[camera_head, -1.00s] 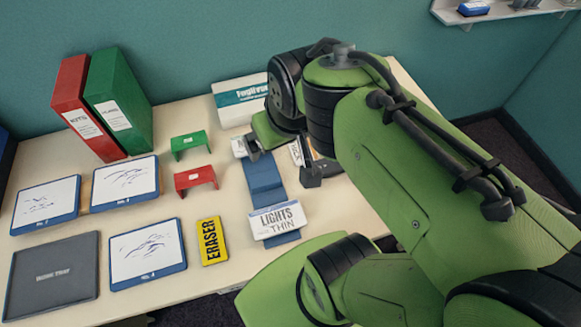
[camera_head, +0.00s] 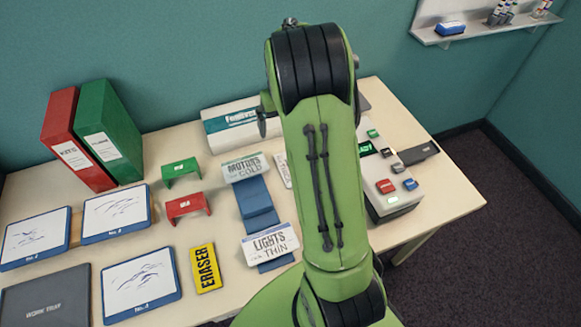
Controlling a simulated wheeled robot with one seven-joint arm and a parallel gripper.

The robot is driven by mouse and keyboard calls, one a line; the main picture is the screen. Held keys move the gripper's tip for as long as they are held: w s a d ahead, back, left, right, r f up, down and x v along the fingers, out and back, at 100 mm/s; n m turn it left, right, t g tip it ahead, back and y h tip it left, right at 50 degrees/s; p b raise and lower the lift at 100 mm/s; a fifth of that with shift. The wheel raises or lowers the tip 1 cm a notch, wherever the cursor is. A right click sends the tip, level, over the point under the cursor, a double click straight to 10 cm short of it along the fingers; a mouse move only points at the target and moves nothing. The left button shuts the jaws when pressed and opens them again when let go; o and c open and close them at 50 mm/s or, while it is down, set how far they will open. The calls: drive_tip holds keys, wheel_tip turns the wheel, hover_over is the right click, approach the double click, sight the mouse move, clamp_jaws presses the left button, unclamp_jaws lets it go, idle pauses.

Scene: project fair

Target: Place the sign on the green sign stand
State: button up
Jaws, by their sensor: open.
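The green sign stand (camera_head: 181,170) is a small bracket with a pale label, at the back left of the table, with nothing on it. Which piece is the sign is unclear. A yellow plate lettered ERASER (camera_head: 206,268) lies flat near the front. White lettered pieces, MOTORS/COLD (camera_head: 247,167) and LIGHTS/THIN (camera_head: 270,243), sit at either end of a blue base (camera_head: 256,203). My gripper (camera_head: 263,122) is open, apart from these pieces, near the white and teal box. One dark finger shows; the rest is hidden behind my arm.
A red bracket (camera_head: 187,206) stands just in front of the green one. Red (camera_head: 72,150) and green (camera_head: 112,130) binders stand behind, left. Drawing boards (camera_head: 142,284) and a dark work tray (camera_head: 45,298) lie left. A device with buttons (camera_head: 392,190) stands right, beside a white and teal box (camera_head: 228,124).

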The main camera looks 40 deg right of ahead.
drive_tip(key=shift+g, duration=0.4)
drive_tip(key=d+f, duration=0.1)
drive_tip(key=f, duration=0.4)
drive_tip(key=d+f+b, duration=0.1)
drive_tip(key=f, duration=0.3)
drive_tip(key=w+d+f, duration=0.1)
drive_tip(key=f, duration=0.4)
drive_tip(key=shift+d+f+b, duration=0.1)
drive_tip(key=shift+f+b, duration=0.2)
drive_tip(key=shift+b, duration=0.1)
wheel_tip(320, 180, down, 6)
drive_tip(key=shift+s+f+b, duration=0.1)
drive_tip(key=shift+b, duration=0.4)
drive_tip(key=shift+c, duration=0.5)
drive_tip(key=c, duration=0.9)
wheel_tip(320, 180, up, 10)
drive_tip(key=p, duration=0.1)
drive_tip(key=shift+p, duration=0.4)
